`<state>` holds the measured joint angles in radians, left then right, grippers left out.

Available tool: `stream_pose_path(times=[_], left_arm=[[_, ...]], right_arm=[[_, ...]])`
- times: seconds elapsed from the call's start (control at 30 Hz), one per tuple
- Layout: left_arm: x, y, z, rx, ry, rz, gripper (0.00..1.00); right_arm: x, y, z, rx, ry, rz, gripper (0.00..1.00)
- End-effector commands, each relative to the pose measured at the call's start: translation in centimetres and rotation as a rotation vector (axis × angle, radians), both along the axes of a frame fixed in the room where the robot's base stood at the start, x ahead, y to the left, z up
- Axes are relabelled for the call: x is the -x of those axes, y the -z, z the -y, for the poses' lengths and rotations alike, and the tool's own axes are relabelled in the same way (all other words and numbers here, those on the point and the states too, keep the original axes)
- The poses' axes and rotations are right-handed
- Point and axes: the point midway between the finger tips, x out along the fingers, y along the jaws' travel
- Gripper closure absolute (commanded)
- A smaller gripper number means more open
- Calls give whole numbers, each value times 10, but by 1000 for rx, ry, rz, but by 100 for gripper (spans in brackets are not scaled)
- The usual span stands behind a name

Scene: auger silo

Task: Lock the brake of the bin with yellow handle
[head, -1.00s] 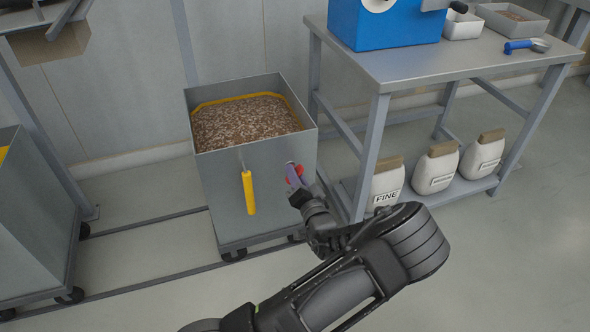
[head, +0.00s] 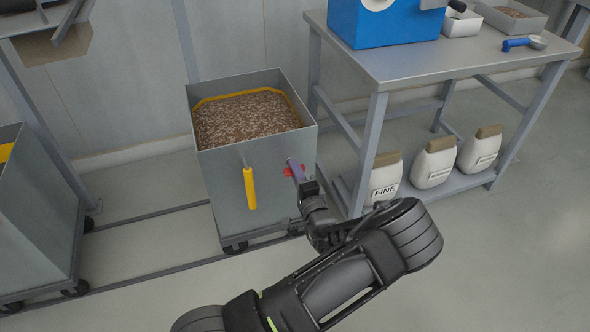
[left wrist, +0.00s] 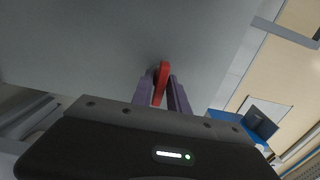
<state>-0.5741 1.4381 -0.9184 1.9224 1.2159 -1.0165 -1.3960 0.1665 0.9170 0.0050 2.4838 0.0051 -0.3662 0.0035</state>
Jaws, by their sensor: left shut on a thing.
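The bin with the yellow handle (head: 249,188) is a grey metal bin (head: 222,185) full of brown grain, on dark casters. A red brake lever (head: 289,171) is on its front face, to the right of the handle. My left gripper (head: 295,169) is at that lever, its purple fingers partly hiding it. In the left wrist view the red lever (left wrist: 162,82) stands between the two fingertips (left wrist: 163,88), and the gripper is shut on it against the grey bin wall. My right gripper is not in view.
A second grey bin (head: 40,230) stands at the left. Floor rails (head: 150,216) run by the bins. A metal table (head: 440,62) with a blue machine (head: 385,22) stands at the right, close to the bin. Several labelled sacks (head: 433,165) stand on its lower shelf.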

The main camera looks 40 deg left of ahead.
Motion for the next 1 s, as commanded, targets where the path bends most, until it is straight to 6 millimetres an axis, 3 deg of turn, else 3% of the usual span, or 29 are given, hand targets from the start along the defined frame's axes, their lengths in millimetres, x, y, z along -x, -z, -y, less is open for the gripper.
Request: stream_pose_path(times=[0.47,0.5,0.63,1.0], left_arm=[[0,2,1,-9,1,-20,100],[0,2,1,-9,1,-20,79],[0,1,1,-10,1,-19,68],[3,0,5,-10,1,-18,67]], right_arm=[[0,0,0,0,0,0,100],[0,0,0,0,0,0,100],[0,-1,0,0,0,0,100],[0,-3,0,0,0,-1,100]])
